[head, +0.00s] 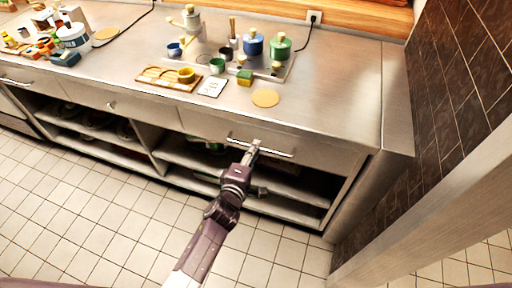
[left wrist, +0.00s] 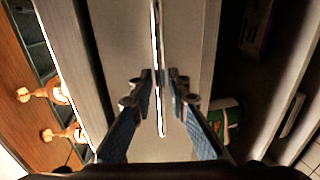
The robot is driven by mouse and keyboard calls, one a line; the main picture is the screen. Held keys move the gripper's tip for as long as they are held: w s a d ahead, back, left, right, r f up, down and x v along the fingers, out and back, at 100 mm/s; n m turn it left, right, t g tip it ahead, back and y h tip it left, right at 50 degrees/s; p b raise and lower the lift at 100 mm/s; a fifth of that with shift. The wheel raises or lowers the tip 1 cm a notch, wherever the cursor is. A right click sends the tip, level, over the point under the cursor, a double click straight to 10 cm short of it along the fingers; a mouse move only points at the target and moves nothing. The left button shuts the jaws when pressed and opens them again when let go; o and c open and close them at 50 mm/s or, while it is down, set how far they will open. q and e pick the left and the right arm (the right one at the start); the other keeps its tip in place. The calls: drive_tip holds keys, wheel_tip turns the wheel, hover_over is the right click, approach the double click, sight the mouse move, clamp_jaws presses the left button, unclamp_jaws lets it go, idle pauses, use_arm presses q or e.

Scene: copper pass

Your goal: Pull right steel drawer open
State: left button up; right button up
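The right steel drawer (head: 310,145) is under the counter's right part, and its front looks flush with the cabinet. Its bar handle (head: 278,152) runs across the front and shows upright in the left wrist view (left wrist: 161,118). My left gripper (head: 253,148) is at the left part of this handle. In the left wrist view its two fingertips (left wrist: 159,78) lie close on either side of the bar, and the fingers look shut on it. My right gripper is not in view.
Open shelves lie below the drawer, with a green container (left wrist: 225,118) inside. The counter (head: 335,80) above holds a wooden tray (head: 150,80), cups and pots. A dark tiled wall (head: 455,85) and a pale post (head: 430,215) stand at right. The tiled floor in front is clear.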

use_arm(q)
drive_tip(key=shift+x, duration=0.8)
drive_tip(key=shift+c, duration=0.3)
clamp_jaws()
